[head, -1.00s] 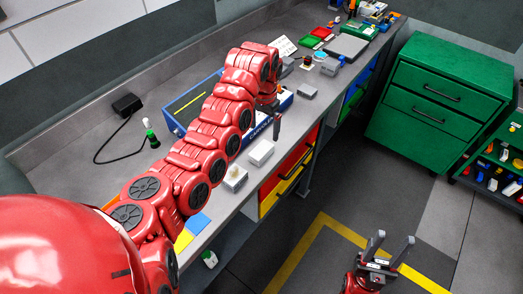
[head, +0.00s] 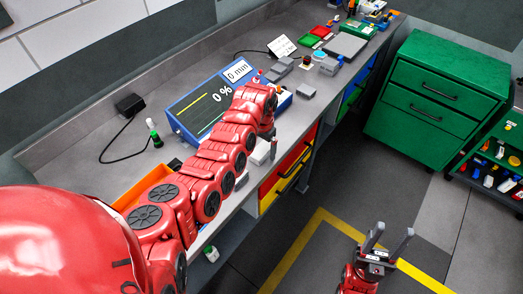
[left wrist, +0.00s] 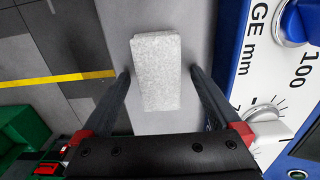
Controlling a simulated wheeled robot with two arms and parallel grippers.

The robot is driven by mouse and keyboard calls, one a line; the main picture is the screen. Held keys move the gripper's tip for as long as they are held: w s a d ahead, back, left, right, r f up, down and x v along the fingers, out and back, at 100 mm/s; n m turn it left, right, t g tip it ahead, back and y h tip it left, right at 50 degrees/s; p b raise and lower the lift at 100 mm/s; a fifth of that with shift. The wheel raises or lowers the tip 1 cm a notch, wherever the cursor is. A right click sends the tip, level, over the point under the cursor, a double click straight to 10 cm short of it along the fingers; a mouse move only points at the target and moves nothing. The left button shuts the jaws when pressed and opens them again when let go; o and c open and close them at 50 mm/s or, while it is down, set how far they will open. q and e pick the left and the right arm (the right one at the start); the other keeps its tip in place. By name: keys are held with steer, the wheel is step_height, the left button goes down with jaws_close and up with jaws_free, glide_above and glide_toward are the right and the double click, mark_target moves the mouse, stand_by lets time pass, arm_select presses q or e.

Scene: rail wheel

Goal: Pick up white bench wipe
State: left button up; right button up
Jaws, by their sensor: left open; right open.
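The white bench wipe (left wrist: 157,75) shows in the left wrist view as a pale, speckled, oblong pad on the grey bench. In the head view it seems to be the white piece (head: 260,153), partly hidden by my left arm. My left gripper (head: 273,144) is open above the bench. In the left wrist view its two fingertips lie either side of the pad, with a gap on each side; whether they reach down to its level I cannot tell. My right gripper (head: 389,240) is open and empty over the floor, away from the bench.
A blue gauge box (head: 197,107) with dials stands behind my left arm. An orange tray (head: 139,189), a grey block (head: 306,91) and another white piece (head: 241,181) are on the bench. A green cabinet (head: 435,95) stands right, across open floor.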

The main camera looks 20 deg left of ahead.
mark_target(262, 148)
arm_select(q)
steer(key=c, duration=1.4)
steer(key=shift+c, duration=0.2)
steer(key=shift+r, duration=0.1)
steer(key=shift+w+r+b, duration=0.1)
steer(key=shift+r+b, duration=0.5)
steer(key=shift+r, duration=0.25)
step_height(262, 148, up, 3)
steer(key=shift+r+b, duration=0.1)
steer(key=shift+b, duration=0.85)
step_height(262, 148, up, 4)
steer(key=shift+f, duration=0.2)
steer(key=shift+r, duration=0.7)
